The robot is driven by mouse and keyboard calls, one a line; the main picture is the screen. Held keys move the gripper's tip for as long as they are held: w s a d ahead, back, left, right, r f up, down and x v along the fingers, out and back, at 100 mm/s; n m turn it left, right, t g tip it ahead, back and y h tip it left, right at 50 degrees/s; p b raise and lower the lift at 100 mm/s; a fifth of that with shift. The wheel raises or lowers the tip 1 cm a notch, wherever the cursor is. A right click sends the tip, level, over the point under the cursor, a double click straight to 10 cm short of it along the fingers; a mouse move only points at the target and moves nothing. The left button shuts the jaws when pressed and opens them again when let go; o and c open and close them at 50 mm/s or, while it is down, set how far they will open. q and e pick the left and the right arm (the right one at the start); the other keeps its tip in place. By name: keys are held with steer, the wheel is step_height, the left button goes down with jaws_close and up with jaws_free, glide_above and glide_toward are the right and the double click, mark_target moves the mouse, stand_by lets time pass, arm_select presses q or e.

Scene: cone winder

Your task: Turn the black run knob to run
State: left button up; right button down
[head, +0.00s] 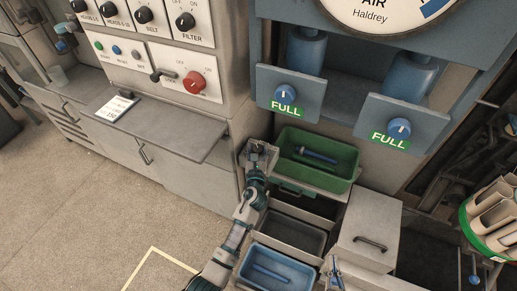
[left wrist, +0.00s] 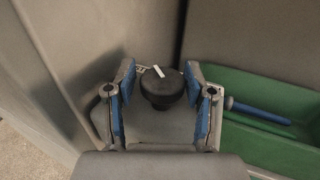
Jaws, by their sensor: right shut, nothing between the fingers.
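The black run knob (left wrist: 163,90) shows in the left wrist view, with a white pointer line aimed up and slightly left. My left gripper (left wrist: 163,98) is open, with one blue-padded finger on each side of the knob. The right finger looks very close to the knob; I cannot tell whether it touches. A small label behind the knob is mostly hidden. In the head view my left gripper (head: 262,150) is left of the green bin, and the knob cannot be made out there. My right gripper (head: 335,274) is shut and empty at the bottom edge.
A green bin (head: 347,181) with a blue tool is right of my left gripper. A grey bin (head: 277,236) and a blue bin (head: 275,256) lie below. The panel with a red knob (head: 194,82) and several black knobs is upper left. Open floor lies left.

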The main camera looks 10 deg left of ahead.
arm_select(q)
steer(key=shift+a, duration=0.2)
steer(key=c, duration=0.6)
steer(key=shift+d, duration=0.45)
steer(key=shift+c, duration=0.2)
steer(key=shift+a, duration=0.25)
arm_select(e)
steer(key=shift+w+f, duration=0.1)
steer(key=shift+f, duration=0.1)
steer(key=shift+f+g, duration=0.1)
steer(key=shift+g, duration=0.2)
